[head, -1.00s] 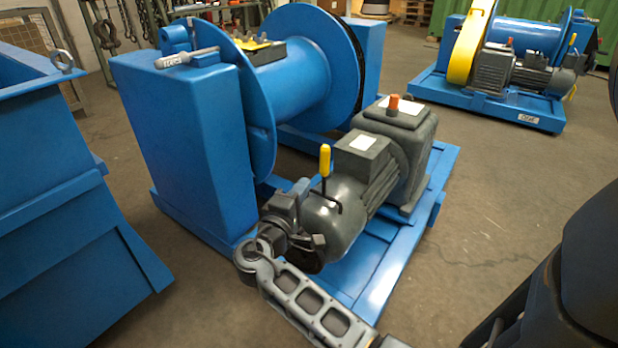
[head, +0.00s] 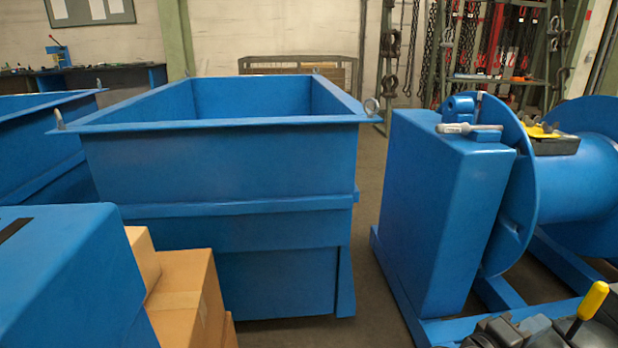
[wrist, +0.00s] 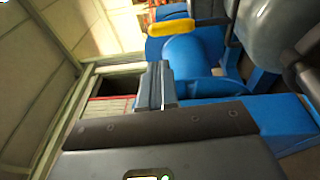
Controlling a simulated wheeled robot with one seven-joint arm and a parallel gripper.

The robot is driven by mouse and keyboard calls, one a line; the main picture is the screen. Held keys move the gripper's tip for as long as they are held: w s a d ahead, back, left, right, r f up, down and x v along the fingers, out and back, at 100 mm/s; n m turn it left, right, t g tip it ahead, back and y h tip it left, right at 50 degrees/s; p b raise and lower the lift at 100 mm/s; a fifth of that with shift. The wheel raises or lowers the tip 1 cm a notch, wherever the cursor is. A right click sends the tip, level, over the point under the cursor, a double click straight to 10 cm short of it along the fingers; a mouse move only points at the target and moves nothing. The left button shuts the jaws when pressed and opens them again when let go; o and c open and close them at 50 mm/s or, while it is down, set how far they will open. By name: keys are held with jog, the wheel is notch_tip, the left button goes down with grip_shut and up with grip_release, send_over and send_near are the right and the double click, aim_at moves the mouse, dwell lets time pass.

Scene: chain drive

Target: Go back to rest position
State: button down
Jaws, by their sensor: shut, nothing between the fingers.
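My gripper (wrist: 155,88) shows in the wrist view with its fingers together and nothing between them. It does not show in the head view now. In the wrist view a blue winch drum (wrist: 190,50) and a yellow-gripped lever (wrist: 187,27) are beyond the fingers. In the head view the blue winch (head: 450,180) stands at the right, with its drum (head: 590,165) cut off by the right edge. A yellow-handled lever (head: 588,302) stands at the lower right, on dark machine parts mostly out of frame.
A large open blue skip (head: 225,170) stands in the middle of the head view. Cardboard boxes (head: 185,295) and a blue box-shaped thing (head: 70,280) are at the lower left. A narrow strip of floor (head: 370,300) is free between skip and winch. Chains (head: 455,50) hang behind.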

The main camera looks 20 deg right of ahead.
jog(key=s+a+f+n+t+y, duration=0.55)
jog(key=a+f+t+y, duration=0.25)
jog(key=a+f, duration=0.35)
jog(key=s+a+t+y, duration=0.3)
jog(key=s+a+y, duration=0.45)
jog(key=a, duration=0.35)
jog(key=s+a+r+m+t+y, duration=0.2)
jog(key=s+a+r, duration=0.2)
jog(key=r, duration=0.4)
jog(key=s+a+r+m+t+y, duration=0.25)
jog(key=s+r, duration=0.25)
jog(key=r, duration=0.3)
notch_tip(320, 180, up, 19)
jog(key=h+p, duration=0.1)
jog(key=p, duration=1.6)
jog(key=shift+a+m+p, duration=0.25)
jog(key=shift+m+p, duration=0.05)
jog(key=shift+p, duration=0.1)
jog(key=shift+r, duration=0.1)
